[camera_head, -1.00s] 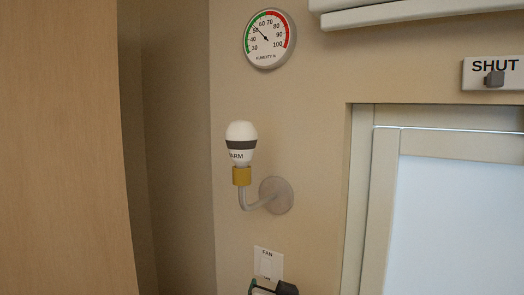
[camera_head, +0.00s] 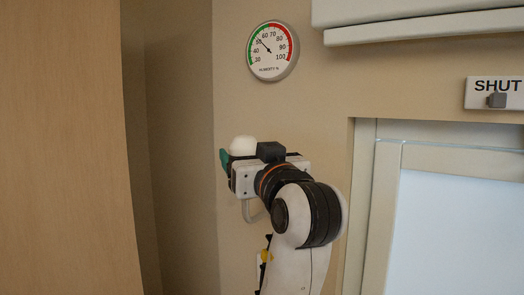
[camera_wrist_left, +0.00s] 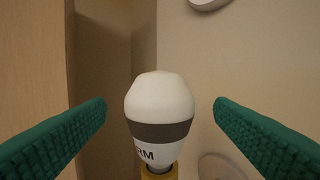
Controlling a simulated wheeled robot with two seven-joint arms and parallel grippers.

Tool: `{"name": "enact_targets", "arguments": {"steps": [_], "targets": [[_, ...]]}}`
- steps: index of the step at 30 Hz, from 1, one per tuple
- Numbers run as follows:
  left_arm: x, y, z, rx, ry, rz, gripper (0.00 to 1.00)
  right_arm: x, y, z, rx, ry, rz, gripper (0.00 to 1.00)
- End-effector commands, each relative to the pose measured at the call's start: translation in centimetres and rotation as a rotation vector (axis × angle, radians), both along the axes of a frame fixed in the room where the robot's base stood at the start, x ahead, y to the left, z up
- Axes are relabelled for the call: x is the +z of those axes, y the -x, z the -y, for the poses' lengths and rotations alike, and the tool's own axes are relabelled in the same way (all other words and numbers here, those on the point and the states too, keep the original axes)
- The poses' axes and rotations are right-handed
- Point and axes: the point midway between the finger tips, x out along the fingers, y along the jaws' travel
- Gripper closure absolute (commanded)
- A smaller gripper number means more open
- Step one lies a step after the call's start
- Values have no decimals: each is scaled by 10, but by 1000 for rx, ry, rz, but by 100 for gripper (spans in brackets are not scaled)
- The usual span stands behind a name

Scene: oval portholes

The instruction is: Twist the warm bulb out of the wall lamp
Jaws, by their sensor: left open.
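The warm bulb (camera_wrist_left: 160,103) is white with a dark grey band and part of the word WARM below it. It stands upright in the brass-coloured socket (camera_wrist_left: 159,172) of the wall lamp. In the head view only the bulb's white top (camera_head: 243,145) shows above my left gripper (camera_head: 228,162). In the left wrist view the green fingers of my left gripper (camera_wrist_left: 160,112) are open, one on each side of the bulb, with a gap on both sides. The lamp's curved arm (camera_head: 250,211) is mostly hidden behind my left gripper and wrist. My right gripper is not in view.
A round humidity gauge (camera_head: 272,51) hangs on the wall above the lamp. A framed window or door (camera_head: 376,200) is at the right, with a SHUT sign (camera_head: 495,92) above it. A wooden panel (camera_head: 70,150) stands at the left.

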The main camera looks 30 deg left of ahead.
Motion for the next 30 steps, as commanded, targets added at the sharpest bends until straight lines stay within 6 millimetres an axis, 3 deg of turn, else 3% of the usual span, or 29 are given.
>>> {"name": "enact_targets", "arguments": {"steps": [1, 9, 22, 30], "targets": [[7, -6, -9, 6, -3, -3, 23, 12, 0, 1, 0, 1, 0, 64], [10, -30, -38, 3, -2, -3, 23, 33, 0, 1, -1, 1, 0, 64], [8, -36, -46, -1, 0, -2, 23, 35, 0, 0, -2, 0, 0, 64], [8, -36, -45, -1, -1, -1, 65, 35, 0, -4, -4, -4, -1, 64]]}}
